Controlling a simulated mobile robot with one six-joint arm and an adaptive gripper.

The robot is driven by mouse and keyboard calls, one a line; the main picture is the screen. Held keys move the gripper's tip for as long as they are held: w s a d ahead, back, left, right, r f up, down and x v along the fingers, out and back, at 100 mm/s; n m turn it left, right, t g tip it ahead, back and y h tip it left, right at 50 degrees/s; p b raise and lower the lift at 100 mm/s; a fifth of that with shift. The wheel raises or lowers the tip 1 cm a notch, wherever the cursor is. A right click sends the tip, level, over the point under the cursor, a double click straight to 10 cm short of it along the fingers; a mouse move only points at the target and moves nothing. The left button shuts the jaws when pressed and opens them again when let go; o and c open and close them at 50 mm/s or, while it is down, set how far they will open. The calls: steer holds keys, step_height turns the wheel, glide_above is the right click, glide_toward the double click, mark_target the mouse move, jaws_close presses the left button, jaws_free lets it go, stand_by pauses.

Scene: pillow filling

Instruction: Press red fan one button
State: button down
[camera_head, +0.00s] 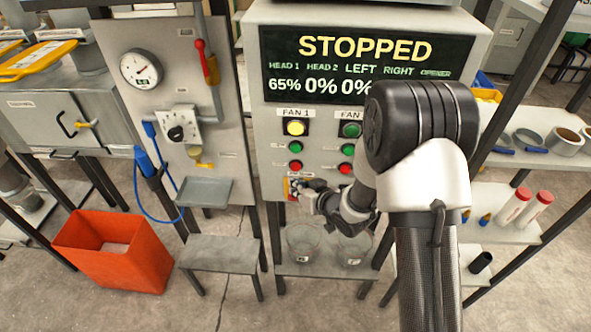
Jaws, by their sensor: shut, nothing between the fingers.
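The red fan one button (295,165) is on the grey control panel (267,150), at the bottom of the FAN 1 column. Above it are a green button (295,147) and a yellow lamp (295,128) that looks lit. My gripper (297,186) is shut and empty, just below the red button, in front of a red and yellow control (291,190) that it partly hides. I see a gap between the gripper and the red button in the picture; its distance from the panel face is unclear.
The display (365,50) reads STOPPED. A second column has a green lamp (350,130), a green button (348,149) and a red button (345,168), close to my arm. Clear containers (303,243) stand on a shelf below. An orange bin (115,250) stands at left.

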steer(key=s, duration=0.3)
steer(key=shift+b, duration=0.3)
steer(key=shift+w, duration=0.1)
stand_by(0.4)
steer(key=s+d+r+m+g+h+b, duration=0.1)
steer(key=s+d+r+h+b, duration=0.25)
steer(key=d+r, duration=0.3)
steer(key=s+d+r+m+h+b, duration=0.1)
steer(key=s+d+r+h+b, duration=0.15)
steer(key=s+d+r, duration=0.4)
steer(key=s+d+f+m+g+h+b, duration=0.1)
steer(key=s+d+m+g+b, duration=0.1)
steer(key=s, duration=1.9)
steer(key=shift+s+d+g+b, duration=0.45)
steer(key=shift+g+b, duration=0.45)
steer(key=shift+g, duration=0.3)
